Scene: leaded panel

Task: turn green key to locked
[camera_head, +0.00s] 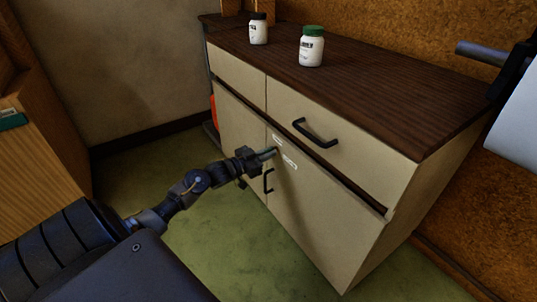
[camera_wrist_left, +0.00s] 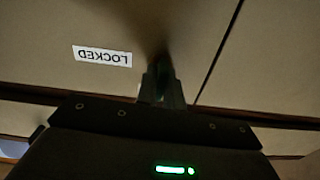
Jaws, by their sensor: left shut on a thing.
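My left gripper (camera_head: 270,153) reaches the cream cabinet door (camera_head: 310,215) from the left, at the two small white labels. Its fingers (camera_wrist_left: 161,84) are shut at the door face in the left wrist view. The green key is hidden between or behind the fingers, so its angle cannot be told. A label reading LOCKED (camera_wrist_left: 102,56) shows upside down to the left of the fingers in that view. The lettering on the labels (camera_head: 289,162) is too small to read in the head view. My right gripper is not in view.
Black handles sit on the drawer (camera_head: 316,132) and on the door (camera_head: 268,181) below my left gripper. A green-lidded jar (camera_head: 312,47) and a dark-lidded jar (camera_head: 258,29) stand on the brown cabinet top (camera_head: 390,95). Green floor (camera_head: 140,175) is clear at left.

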